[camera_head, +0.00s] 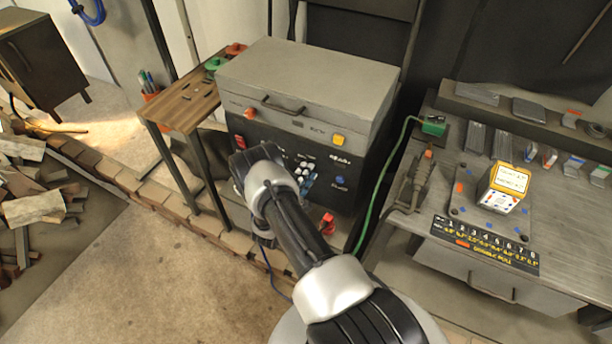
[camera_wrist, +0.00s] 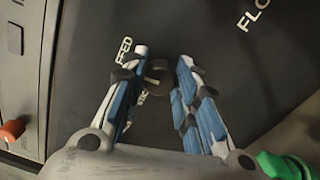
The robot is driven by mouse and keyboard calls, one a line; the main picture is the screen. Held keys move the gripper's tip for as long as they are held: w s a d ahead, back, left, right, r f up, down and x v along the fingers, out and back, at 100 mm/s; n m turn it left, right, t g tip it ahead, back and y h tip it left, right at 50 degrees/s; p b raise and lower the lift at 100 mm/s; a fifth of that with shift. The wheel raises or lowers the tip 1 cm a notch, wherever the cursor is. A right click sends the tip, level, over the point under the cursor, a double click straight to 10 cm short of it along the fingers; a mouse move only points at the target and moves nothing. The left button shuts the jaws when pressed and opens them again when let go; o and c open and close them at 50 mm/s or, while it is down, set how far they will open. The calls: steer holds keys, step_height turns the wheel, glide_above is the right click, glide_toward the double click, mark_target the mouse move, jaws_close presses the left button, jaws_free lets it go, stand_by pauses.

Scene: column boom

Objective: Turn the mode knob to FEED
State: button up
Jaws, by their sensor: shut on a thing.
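The mode knob (camera_wrist: 157,76) is a small dark round knob on a black panel in the wrist view. It sits between the fingertips of my gripper (camera_wrist: 165,70), which is shut on it. A light mark shows on its left side. The white word FEED (camera_wrist: 124,49) is printed just up and left of the knob, partly beside the left finger. Another label below it is mostly covered. In the head view my gripper (camera_head: 306,176) is at the black front of the grey machine (camera_head: 310,82), and the knob cannot be made out there.
A label starting FLO (camera_wrist: 253,15) is at the upper right of the wrist view. A red-orange knob (camera_wrist: 12,130) is at left and a green part (camera_wrist: 284,166) at lower right. A wooden-topped table (camera_head: 180,103) stands left of the machine; a workbench (camera_head: 480,165) stands right.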

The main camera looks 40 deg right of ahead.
steer(key=shift+m, duration=0.7)
steer(key=o, duration=1.1)
steer(key=shift+c, duration=0.2)
steer(key=v, duration=1.2)
steer(key=shift+w, duration=0.1)
